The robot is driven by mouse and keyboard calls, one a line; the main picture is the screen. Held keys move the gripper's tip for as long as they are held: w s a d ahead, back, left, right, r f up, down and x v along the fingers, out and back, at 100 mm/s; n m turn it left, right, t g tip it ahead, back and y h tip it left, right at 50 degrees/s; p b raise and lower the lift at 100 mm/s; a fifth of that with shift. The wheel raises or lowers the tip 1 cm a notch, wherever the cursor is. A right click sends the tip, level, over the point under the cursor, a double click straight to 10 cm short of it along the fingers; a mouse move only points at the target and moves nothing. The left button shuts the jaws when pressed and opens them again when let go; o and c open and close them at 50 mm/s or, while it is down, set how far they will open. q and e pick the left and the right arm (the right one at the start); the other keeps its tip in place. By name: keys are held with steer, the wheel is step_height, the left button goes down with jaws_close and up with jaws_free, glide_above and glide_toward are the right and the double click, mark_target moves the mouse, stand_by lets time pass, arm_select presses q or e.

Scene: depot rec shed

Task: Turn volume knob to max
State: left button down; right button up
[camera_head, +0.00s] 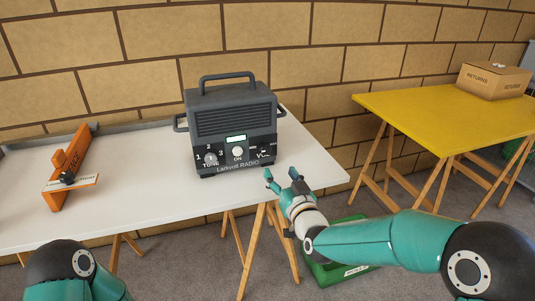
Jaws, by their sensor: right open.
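A dark grey radio (233,118) with a top handle stands upright on the white table. Its front has a tune knob (210,159) with a dial marked 1, 2, 3, a round white ON button (237,152) and a small green display (236,139). The volume knob (263,154) is at the front right, by the "VOL" lettering; its setting is too small to read. My right gripper (281,174) is open and empty, just in front of and below the radio's right side, apart from the knob. My left gripper is out of view; only part of that arm shows.
An orange fixture (70,172) with a black knob stands on the white table (140,187) at left. A yellow table (430,112) at right holds a cardboard returns box (494,80). A green crate (338,267) sits on the floor below my right arm.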

mark_target(266, 151)
steer(key=x, duration=1.1)
steer(key=shift+f+p, duration=0.15)
steer(key=shift+p, duration=0.2)
steer(key=shift+w, duration=0.1)
